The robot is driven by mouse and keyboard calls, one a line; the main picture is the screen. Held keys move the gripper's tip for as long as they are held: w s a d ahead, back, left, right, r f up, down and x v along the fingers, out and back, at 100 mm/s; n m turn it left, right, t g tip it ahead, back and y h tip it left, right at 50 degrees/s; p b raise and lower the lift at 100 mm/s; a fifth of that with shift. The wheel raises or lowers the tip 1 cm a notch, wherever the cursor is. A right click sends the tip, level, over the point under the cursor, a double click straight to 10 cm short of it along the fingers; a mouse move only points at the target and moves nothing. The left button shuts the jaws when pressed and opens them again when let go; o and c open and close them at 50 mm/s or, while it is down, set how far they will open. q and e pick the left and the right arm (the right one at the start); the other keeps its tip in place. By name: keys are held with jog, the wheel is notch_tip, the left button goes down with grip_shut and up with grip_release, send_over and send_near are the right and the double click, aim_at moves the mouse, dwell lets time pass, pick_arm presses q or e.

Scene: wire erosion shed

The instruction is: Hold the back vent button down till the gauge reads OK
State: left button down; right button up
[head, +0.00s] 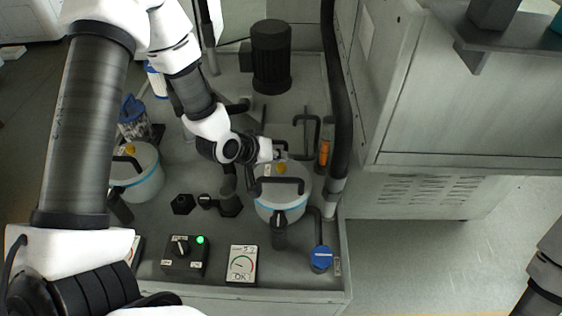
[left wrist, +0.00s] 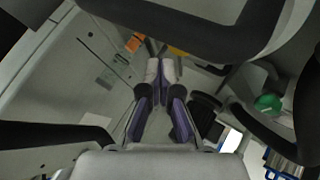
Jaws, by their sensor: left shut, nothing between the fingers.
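A white canister (head: 283,205) with a blue band stands right of centre, with a yellow button (head: 281,168) and a black handle on its lid. A second such canister (head: 143,188) at the left has its own yellow button (head: 130,149). My left gripper (head: 279,151) is shut and empty just behind the right canister's yellow button; whether it touches is unclear. Its closed fingers (left wrist: 162,72) show in the left wrist view, with a yellow patch (left wrist: 180,52) beyond the tips. The gauge (head: 242,264), a white-faced dial marked OK, has its needle pointing left. My right gripper is out of view.
A control box (head: 184,255) with a knob and lit green lamp stands left of the gauge. A dark motor (head: 271,55), black pipes, an orange cylinder (head: 324,152) and a blue-capped valve (head: 321,258) surround the canister. Grey cabinets stand at the right.

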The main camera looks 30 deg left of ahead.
aim_at(279, 166)
pick_arm(q)
notch_tip(279, 166, up, 5)
jog(key=p, duration=0.4)
dwell(0.3)
jog(key=shift+f, duration=0.1)
